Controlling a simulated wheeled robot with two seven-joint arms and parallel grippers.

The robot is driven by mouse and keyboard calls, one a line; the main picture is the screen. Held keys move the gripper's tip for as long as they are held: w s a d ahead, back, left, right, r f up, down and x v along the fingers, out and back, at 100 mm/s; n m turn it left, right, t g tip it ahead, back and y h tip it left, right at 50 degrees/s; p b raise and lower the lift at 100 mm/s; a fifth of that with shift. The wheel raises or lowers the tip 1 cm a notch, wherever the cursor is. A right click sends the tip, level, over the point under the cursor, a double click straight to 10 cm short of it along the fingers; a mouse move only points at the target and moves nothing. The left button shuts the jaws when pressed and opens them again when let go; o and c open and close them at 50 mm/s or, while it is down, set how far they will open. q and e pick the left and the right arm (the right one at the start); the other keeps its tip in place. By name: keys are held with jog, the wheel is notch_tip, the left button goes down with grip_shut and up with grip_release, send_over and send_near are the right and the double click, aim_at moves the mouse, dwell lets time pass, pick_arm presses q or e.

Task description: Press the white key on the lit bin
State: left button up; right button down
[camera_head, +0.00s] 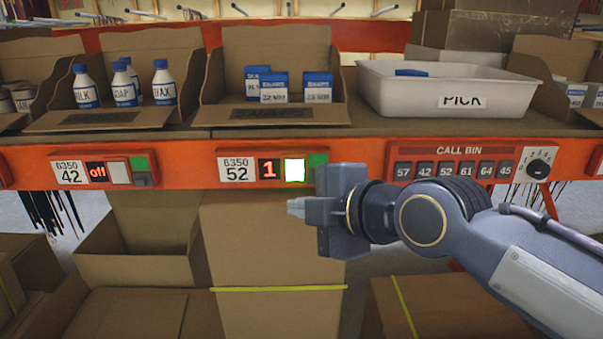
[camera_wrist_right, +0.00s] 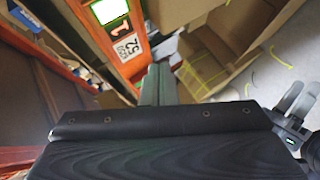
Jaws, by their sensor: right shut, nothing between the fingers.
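The lit bin's panel, labelled 6350 52 (camera_head: 237,169), sits on the orange rail and shows a red 1 (camera_head: 269,169). Its white key (camera_head: 295,170) glows, with a green key (camera_head: 318,160) to its right. The glowing white key also shows in the right wrist view (camera_wrist_right: 110,11), at the top left. My right gripper (camera_head: 296,207) is shut and empty, just below the white key in the head view and apart from it. In the right wrist view its closed fingers (camera_wrist_right: 157,85) point towards the orange rail.
The panel 6350 42 (camera_head: 70,172) at the left reads off, with an unlit white key (camera_head: 119,172). The CALL BIN panel (camera_head: 462,165) is at the right. Above, a box holds blue-and-white packs (camera_head: 282,88) beside a white PICK tray (camera_head: 520,87). Cardboard boxes (camera_head: 262,245) stand below.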

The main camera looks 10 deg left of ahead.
aim_at(302, 179)
jog(key=shift+w+a+p, duration=0.2)
jog(key=shift+w+a, duration=0.2)
jog(key=shift+w, duration=1)
jog(key=shift+w+a+p, duration=0.2)
jog(key=shift+w+a, duration=0.2)
jog(key=shift+w, duration=1.05)
jog(key=shift+w+a+p, duration=0.2)
jog(key=shift+w+a, duration=0.2)
jog(key=shift+w, duration=1)
jog(key=shift+w+f, duration=0.1)
jog(key=shift+w+a, duration=0.15)
jog(key=shift+w, duration=0.15)
jog(key=shift+w+a, duration=0.1)
jog(key=shift+w, duration=0.3)
jog(key=shift+s, duration=0.1)
jog(key=shift+s+d+b, duration=0.25)
jog(key=shift+s+b, duration=0.25)
jog(key=shift+s, duration=0.2)
